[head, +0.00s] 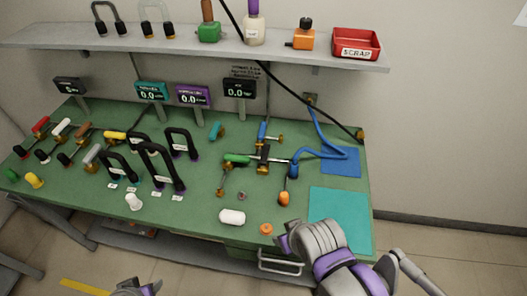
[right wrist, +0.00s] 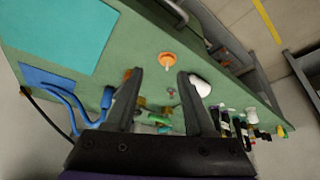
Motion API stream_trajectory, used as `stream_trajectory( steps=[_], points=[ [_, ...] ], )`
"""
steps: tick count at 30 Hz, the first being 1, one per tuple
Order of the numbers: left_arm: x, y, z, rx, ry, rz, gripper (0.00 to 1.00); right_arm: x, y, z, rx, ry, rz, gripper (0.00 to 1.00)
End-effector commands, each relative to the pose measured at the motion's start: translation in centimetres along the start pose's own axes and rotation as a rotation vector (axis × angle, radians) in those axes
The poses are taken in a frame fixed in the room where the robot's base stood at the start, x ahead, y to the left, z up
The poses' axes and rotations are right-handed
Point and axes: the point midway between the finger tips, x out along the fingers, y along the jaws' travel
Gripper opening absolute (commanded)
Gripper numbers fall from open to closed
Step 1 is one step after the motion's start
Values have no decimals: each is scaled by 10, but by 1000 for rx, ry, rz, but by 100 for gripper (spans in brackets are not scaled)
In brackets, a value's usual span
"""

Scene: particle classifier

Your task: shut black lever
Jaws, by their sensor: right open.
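A valve cluster stands right of centre on the green table in the head view, with a green lever (head: 237,158), a blue lever (head: 262,132) and a dark upright part (head: 264,156) that looks like a black lever. How far it is turned is too small to tell. My right gripper (head: 284,240) is over the table's front edge, well short of the cluster. In the right wrist view its jaws (right wrist: 167,75) are apart with nothing held; the cluster shows blurred beyond them. A piece of my left gripper (head: 137,288) shows at the bottom edge, its jaws unclear.
A white cylinder (head: 232,216) and an orange knob (head: 266,229) lie near the front edge. A blue hose (head: 318,153) and an orange-tipped tool (head: 284,197) are right of the valves. Black handled frames (head: 160,170) stand left. A teal mat (head: 338,207) is clear.

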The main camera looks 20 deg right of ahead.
Motion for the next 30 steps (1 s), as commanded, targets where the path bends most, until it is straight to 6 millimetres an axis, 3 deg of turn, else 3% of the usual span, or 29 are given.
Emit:
stream_trajectory(
  steps=[1,5,9,20,30],
  points=[
    [0,0,0,0,0,0,50,-1,0,-6,-7,-3,-1,44],
    [0,0,0,0,0,0,50,-6,1,-32,-57,-23,-12,20],
    [1,0,1,0,-1,0,50,-10,3,-79,-150,-56,-36,0],
    [2,0,2,0,-2,0,50,8,14,-199,-420,-127,-136,0],
    [3,0,3,0,-2,0,50,58,36,-290,-675,-148,-260,0]
  ],
)
